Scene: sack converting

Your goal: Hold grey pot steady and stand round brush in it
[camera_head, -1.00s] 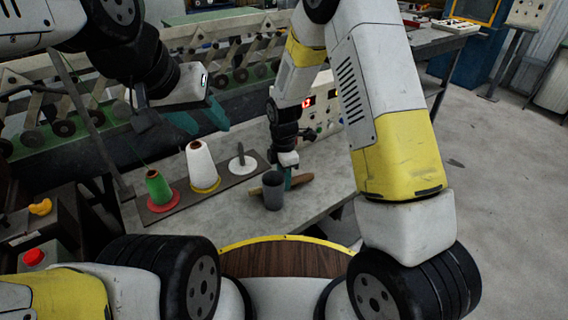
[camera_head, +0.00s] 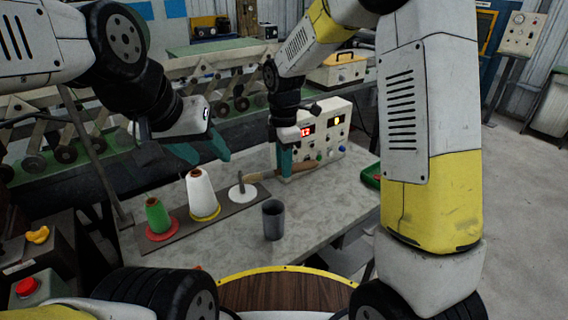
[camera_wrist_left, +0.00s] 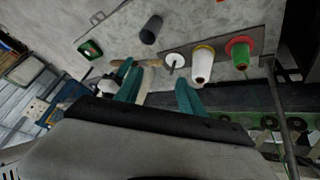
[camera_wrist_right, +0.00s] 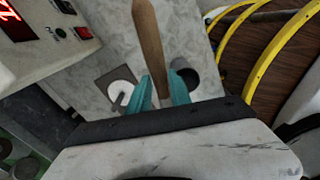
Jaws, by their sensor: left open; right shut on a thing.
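The grey pot (camera_head: 273,222) stands upright on the table; it also shows in the left wrist view (camera_wrist_left: 151,29) and, partly hidden by a finger, in the right wrist view (camera_wrist_right: 186,74). My right gripper (camera_head: 285,170) is shut on the round brush, whose wooden handle (camera_wrist_right: 149,40) shows in the right wrist view. The brush lies roughly level in the jaws, above the table and behind the pot, apart from it. Its bristles are not clear. My left gripper (camera_head: 205,158) is open and empty, above and behind the thread cones, left of the pot.
A green cone (camera_head: 157,215), a white cone (camera_head: 202,193) and a white disc with an upright peg (camera_head: 242,193) stand on a dark board left of the pot. A control box (camera_head: 325,130) stands behind the brush. A green tray (camera_head: 371,177) is at right. Table right of the pot is clear.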

